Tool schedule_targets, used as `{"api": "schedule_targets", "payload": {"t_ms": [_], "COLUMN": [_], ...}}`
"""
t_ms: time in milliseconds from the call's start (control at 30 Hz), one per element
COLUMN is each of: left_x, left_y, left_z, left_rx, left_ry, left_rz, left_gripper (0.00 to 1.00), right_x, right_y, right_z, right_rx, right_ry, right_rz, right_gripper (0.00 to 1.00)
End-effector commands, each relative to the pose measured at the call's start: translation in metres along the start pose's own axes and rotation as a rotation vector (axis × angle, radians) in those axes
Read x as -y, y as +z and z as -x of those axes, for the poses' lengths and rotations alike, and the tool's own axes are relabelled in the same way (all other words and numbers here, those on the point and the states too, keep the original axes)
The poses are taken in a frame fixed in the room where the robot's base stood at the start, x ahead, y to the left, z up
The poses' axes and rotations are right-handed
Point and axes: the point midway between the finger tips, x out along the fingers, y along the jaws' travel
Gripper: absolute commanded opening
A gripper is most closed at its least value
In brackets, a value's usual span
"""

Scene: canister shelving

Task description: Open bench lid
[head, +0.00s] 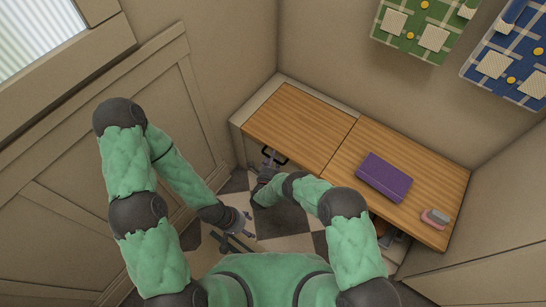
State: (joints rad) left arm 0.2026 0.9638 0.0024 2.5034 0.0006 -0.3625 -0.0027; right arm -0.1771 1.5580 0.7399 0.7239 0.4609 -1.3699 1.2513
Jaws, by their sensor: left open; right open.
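The bench has a wooden top in two panels. The left panel, the lid (300,122), lies flat and looks closed. A dark handle (273,156) sits at its front edge. My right gripper (268,168) is open, close to the handle and just below it in the picture. I cannot tell whether it touches the handle, as the fingers are small and dark. My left gripper (232,241) is open and empty, low over the checkered floor, apart from the bench.
A purple box (384,177) and a small pink and grey item (435,218) lie on the right panel (345,165). Green (418,25) and blue (510,65) plaid organizers hang on the wall. A panelled wall (60,150) stands close on the left. The lid's top is clear.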

Motion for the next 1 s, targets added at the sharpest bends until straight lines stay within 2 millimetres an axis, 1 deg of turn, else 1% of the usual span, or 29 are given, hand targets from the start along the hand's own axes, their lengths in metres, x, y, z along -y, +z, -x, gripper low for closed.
{"api": "schedule_targets", "payload": {"t_ms": [67, 100, 167, 200, 233, 467, 667, 767, 867, 1000], "left_x": [0.000, 0.000, 0.000, 0.000, 0.000, 0.000, -0.003, -0.007, -0.012, -0.019], "left_y": [0.000, 0.000, 0.000, 0.000, 0.000, 0.000, 0.000, 0.001, 0.001, 0.002], "left_z": [0.000, 0.000, 0.000, 0.000, 0.000, 0.001, 0.010, 0.019, 0.033, 0.055], "left_rx": [0.000, 0.000, 0.000, 0.000, 0.000, 0.000, 0.000, 0.000, 0.000, 0.000], "left_ry": [0.000, 0.000, 0.000, 0.000, 0.000, 0.000, 0.000, 0.000, 0.000, 0.000], "left_rz": [0.000, 0.000, 0.000, 0.000, 0.000, 0.000, 0.000, 0.000, 0.000, 0.000], "left_gripper": [0.62, 0.62, 0.62, 0.62, 0.62, 0.62, 0.62, 0.62, 0.62, 0.62], "right_x": [0.000, 0.000, 0.000, 0.000, 0.000, 0.001, 0.011, 0.022, 0.036, 0.061], "right_y": [0.000, 0.000, 0.000, 0.000, 0.000, 0.000, 0.001, 0.002, 0.003, 0.005], "right_z": [0.000, 0.000, 0.000, 0.000, 0.000, 0.000, 0.002, 0.004, 0.006, 0.009], "right_rx": [0.000, 0.000, 0.000, 0.000, 0.000, 0.000, 0.001, 0.001, 0.000, 0.000], "right_ry": [0.000, 0.000, 0.000, 0.000, 0.000, 0.001, 0.016, 0.035, 0.061, 0.109], "right_rz": [0.000, 0.000, 0.000, 0.000, 0.000, -0.001, -0.008, -0.016, -0.027, -0.048], "right_gripper": [0.46, 0.35, 0.18, 0.07, 0.00, 0.00, 0.00, 0.00, 0.00, 0.00]}}
